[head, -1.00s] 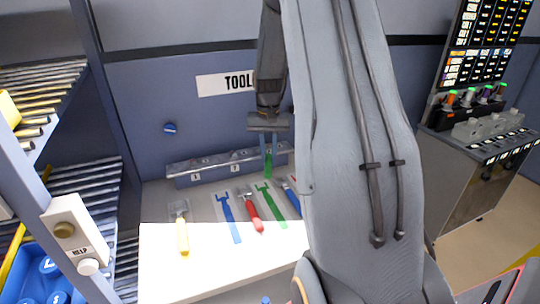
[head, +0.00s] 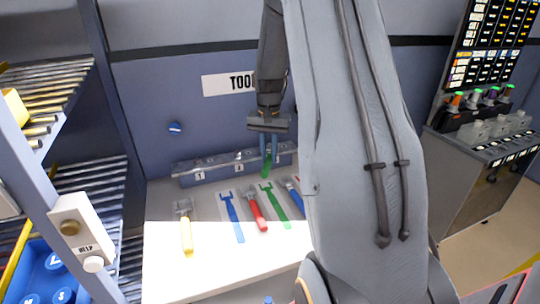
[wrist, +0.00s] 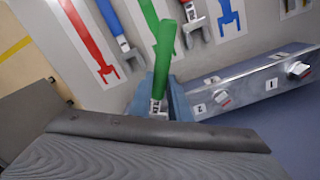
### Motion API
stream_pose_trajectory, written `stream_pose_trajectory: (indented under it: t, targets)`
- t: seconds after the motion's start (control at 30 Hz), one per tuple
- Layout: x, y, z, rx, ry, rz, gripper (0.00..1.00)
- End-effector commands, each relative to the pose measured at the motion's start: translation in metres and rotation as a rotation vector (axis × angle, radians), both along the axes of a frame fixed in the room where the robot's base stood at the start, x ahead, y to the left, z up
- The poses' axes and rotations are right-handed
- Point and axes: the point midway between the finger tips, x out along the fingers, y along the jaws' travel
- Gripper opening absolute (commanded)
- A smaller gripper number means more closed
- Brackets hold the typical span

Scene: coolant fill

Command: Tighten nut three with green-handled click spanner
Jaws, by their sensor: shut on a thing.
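My gripper (head: 269,153) is shut on the green-handled spanner (head: 266,168), in front of the rail's right part in the head view. In the wrist view the green handle (wrist: 165,46) points up between the blue fingers of my gripper (wrist: 164,98), and the metal spanner head (wrist: 157,105) is low between them. The grey metal rail (head: 218,170) carries numbered nuts. Nut one (wrist: 299,69) and nut two (wrist: 222,99) show on it in the wrist view. Nut three is hidden by my gripper, so I cannot tell whether the spanner touches it.
On the white bench (head: 190,278) lie a yellow-handled spanner (head: 187,235), a red-handled one (head: 257,212) and a blue-handled one (head: 292,190). Blue (head: 232,217) and green (head: 275,204) tool outlines are bare. A shelf (head: 60,90) stands left, a grey cabinet (head: 470,170) right.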

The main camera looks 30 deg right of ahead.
Motion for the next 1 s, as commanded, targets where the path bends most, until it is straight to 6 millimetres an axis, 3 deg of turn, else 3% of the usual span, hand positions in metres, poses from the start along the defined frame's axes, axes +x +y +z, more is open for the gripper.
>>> stream_pose_trajectory:
  t: [0.43,1.0]
  targets:
    - [0.0022,0.0021,0.0000,0.000,0.000,-0.029,0.00]
    - [-0.0034,-0.0041,0.0019,0.000,0.000,0.059,0.00]
